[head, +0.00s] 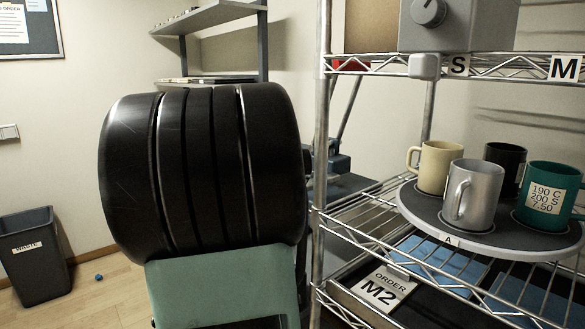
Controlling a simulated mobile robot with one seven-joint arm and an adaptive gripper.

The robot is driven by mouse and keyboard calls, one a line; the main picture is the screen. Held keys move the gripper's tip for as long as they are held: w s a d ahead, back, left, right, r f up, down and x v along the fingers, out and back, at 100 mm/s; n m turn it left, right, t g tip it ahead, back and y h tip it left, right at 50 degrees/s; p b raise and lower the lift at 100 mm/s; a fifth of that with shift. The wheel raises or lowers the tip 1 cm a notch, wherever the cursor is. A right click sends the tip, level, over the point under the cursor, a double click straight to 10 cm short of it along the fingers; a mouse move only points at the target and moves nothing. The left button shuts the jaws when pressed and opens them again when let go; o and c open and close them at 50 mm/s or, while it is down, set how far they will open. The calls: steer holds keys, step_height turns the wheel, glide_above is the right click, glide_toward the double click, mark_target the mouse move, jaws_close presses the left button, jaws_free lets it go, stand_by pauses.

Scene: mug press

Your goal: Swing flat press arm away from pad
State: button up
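Neither the flat press arm nor its pad can be made out for certain. Behind the rack's left post, a dark blue-grey mechanism (340,163) with a slanted bar shows in part above a grey surface (345,186); I cannot tell whether it belongs to the press. A large black ribbed form close to the camera hides much of what lies behind it, and I cannot tell whether it is part of my body. My gripper is not in view.
A wire rack at right holds a round turntable (446,236) with several mugs. A grey knob box (455,25) sits above, an M2 order card (383,289) below. A dark bin (35,257) and small blue ball (99,278) are on the left floor.

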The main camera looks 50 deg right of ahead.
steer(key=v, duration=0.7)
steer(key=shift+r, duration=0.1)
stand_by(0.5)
